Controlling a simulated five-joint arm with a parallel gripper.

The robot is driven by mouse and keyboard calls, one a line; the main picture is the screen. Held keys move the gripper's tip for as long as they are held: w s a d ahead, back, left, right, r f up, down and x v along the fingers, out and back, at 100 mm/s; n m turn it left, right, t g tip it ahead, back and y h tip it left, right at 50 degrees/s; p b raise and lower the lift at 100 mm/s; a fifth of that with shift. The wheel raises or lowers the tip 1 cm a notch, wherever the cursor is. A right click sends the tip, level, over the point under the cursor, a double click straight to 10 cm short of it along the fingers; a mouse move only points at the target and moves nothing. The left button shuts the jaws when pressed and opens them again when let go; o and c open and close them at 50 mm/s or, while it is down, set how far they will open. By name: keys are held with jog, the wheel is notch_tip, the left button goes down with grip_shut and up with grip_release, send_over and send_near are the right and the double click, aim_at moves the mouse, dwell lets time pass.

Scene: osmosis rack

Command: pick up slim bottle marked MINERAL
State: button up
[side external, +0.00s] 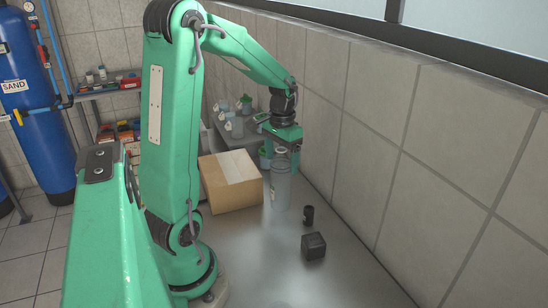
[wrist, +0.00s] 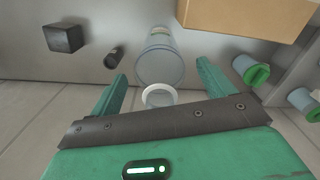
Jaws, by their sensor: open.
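A slim, clear grey bottle (side external: 281,190) stands upright on the metal bench, with a pale ring at its top. A label strip shows on its side, but I cannot read it. My gripper (side external: 283,167) points down over the bottle's top and is open. In the wrist view the bottle (wrist: 160,62) lies between the two spread fingers of my gripper (wrist: 163,70), with a visible gap on each side. Its white neck ring is close to the gripper's dark palm edge.
A cardboard box (side external: 231,182) stands left of the bottle. A small dark cylinder (side external: 308,216) and a black cube (side external: 314,246) sit in front to the right. Green-capped bottles (wrist: 252,70) are nearby.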

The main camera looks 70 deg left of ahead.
dwell(0.3)
jog(key=c, duration=1.3)
jog(key=shift+r, duration=0.15)
jog(key=shift+r, duration=0.5)
notch_tip(320, 180, up, 3)
jog(key=shift+d+r, duration=0.1)
jog(key=shift+d, duration=0.05)
jog(key=d+r, duration=0.6)
jog(key=d, duration=0.5)
jog(key=shift+w+d+r, duration=0.2)
jog(key=shift+w+r, duration=0.05)
jog(key=shift+r, duration=0.05)
